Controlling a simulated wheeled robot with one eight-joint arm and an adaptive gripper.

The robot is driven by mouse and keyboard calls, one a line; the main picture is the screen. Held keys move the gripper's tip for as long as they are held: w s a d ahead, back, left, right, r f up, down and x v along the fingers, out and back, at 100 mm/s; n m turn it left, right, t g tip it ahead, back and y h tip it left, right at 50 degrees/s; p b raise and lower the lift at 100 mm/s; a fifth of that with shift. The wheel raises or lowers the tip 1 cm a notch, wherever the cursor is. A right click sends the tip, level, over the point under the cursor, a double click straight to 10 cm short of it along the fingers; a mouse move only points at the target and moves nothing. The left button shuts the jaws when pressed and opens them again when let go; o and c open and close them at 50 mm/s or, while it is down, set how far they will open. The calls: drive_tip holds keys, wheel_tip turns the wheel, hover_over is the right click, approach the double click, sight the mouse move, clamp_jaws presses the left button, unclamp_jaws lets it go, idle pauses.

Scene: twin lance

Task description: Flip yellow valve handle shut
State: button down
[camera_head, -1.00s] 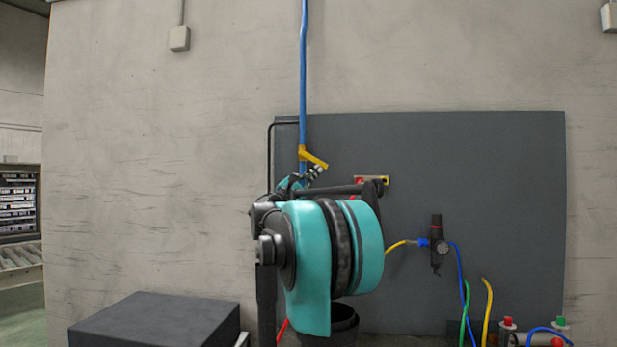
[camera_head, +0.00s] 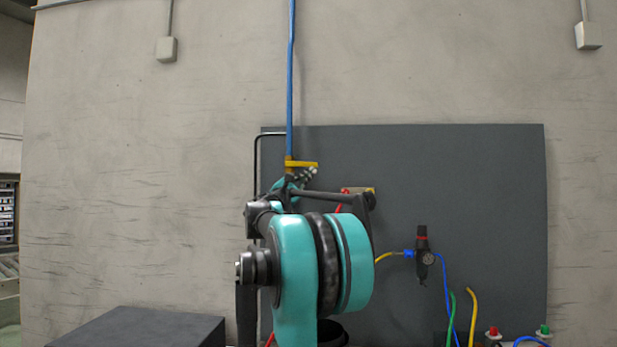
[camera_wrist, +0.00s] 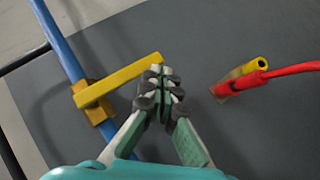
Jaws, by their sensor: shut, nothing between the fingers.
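The yellow valve handle (camera_head: 303,164) sits on the blue pipe (camera_head: 291,80) and points right, about square across it. In the wrist view the handle (camera_wrist: 122,79) runs from its yellow valve body (camera_wrist: 97,113) on the pipe (camera_wrist: 63,42) to a free end near my fingertips. My gripper (camera_wrist: 162,76) is shut and empty, its tips just beside or below that free end; I cannot tell whether they touch. In the head view my gripper (camera_head: 311,172) is just under the handle's right end.
A red hose (camera_wrist: 292,69) meets a yellow fitting (camera_wrist: 257,66) right of my gripper. The dark grey panel (camera_head: 480,200) lies behind. A regulator with a gauge (camera_head: 423,255) and several hoses are at the right. A dark box (camera_head: 140,328) stands lower left.

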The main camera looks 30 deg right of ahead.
idle(0.4)
drive_tip(key=s+a+f, duration=0.4)
drive_tip(key=s+f, duration=0.1)
drive_tip(key=f, duration=0.6)
drive_tip(key=shift+s+a, duration=0.15)
drive_tip(key=shift+s, duration=0.2)
